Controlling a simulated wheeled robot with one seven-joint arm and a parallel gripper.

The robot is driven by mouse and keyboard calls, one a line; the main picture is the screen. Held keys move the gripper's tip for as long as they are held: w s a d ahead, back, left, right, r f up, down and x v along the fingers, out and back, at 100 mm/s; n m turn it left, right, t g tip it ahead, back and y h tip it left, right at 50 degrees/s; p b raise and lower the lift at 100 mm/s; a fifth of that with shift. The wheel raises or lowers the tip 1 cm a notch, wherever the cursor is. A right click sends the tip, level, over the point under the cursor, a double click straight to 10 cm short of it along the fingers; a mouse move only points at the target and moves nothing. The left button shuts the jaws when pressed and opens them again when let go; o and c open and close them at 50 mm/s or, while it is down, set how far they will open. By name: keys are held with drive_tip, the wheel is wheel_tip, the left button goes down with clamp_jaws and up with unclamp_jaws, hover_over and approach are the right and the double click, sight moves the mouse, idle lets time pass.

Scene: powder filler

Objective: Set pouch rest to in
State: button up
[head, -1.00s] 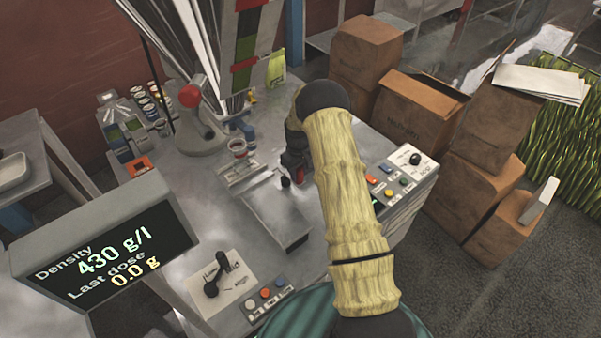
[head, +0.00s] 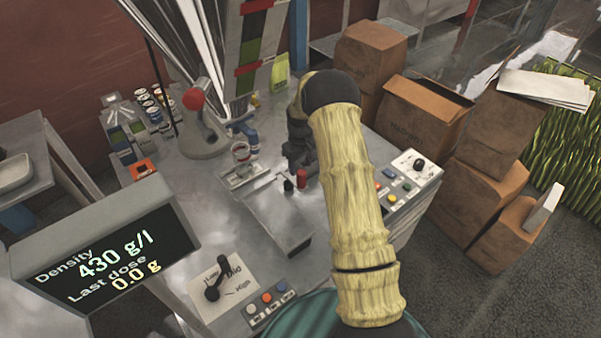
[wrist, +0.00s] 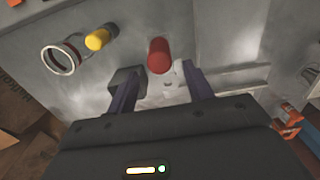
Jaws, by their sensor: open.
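A red upright knob (head: 302,178) stands on the steel bench behind a flat metal plate (head: 278,215), beside a small black knob (head: 288,185). I cannot tell for sure which part is the pouch rest; no label for it is readable. In the wrist view the red knob (wrist: 159,55) lies just ahead of and between the fingertips. My gripper (wrist: 163,76) is open, with nothing held between its dark fingers. A dark block (wrist: 127,80) is close by the left finger. In the head view my arm mostly hides the gripper.
A yellow knob (wrist: 97,40) and a round ring (wrist: 62,58) are left in the wrist view. The button panel (head: 405,180) is right of my arm. A lever plate (head: 222,283), a display (head: 105,255) and a red-ball lever (head: 193,98) stand left. Cardboard boxes (head: 425,115) are behind right.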

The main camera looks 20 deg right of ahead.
wheel_tip(320, 180, up, 12)
idle(0.3)
idle(0.3)
drive_tip(key=s+a+r+m+t+p, duration=0.1)
drive_tip(key=s+r, duration=0.3)
drive_tip(key=s, duration=0.5)
drive_tip(key=s+a+r+m+p, duration=0.1)
drive_tip(key=s+a+r+p, duration=0.3)
drive_tip(key=s, duration=0.6)
drive_tip(key=s+a+r+m+t+p, duration=0.1)
drive_tip(key=s+a+r+m+p, duration=0.1)
drive_tip(key=s+r, duration=0.4)
drive_tip(key=s, duration=0.4)
drive_tip(key=shift+s+a+t+p, duration=0.2)
drive_tip(key=shift+a+t+p, duration=0.1)
drive_tip(key=shift+a+p, duration=0.05)
